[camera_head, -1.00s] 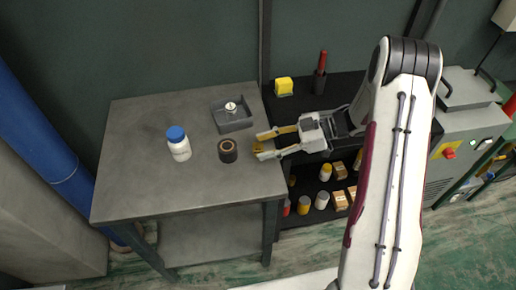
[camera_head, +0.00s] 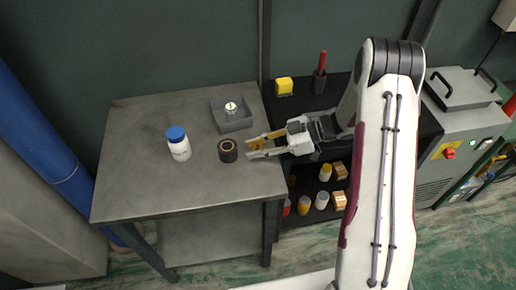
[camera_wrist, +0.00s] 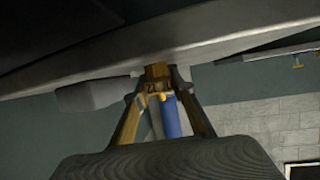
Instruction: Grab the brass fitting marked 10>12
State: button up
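My gripper (camera_head: 253,147) is at the right edge of the grey table, just right of a dark round piece. In the wrist view its fingers (camera_wrist: 158,82) converge on a small brass piece (camera_wrist: 160,91) with dark marks on its face. This looks like the brass fitting, held between the fingertips. The marks are too small to read fully. In the head view the fingers mostly hide the piece.
The grey table (camera_head: 140,120) holds a white bottle with a blue cap (camera_head: 179,145), the dark round piece (camera_head: 228,151) and a grey tray (camera_head: 233,124) with a small pale item. A yellow block (camera_head: 284,86) and a red-handled tool (camera_head: 321,70) stand on the dark shelf behind.

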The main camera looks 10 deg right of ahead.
aim_at(256, 146)
grip_shut()
jog(key=shift+r, duration=0.1)
jog(key=shift+r, duration=4.9)
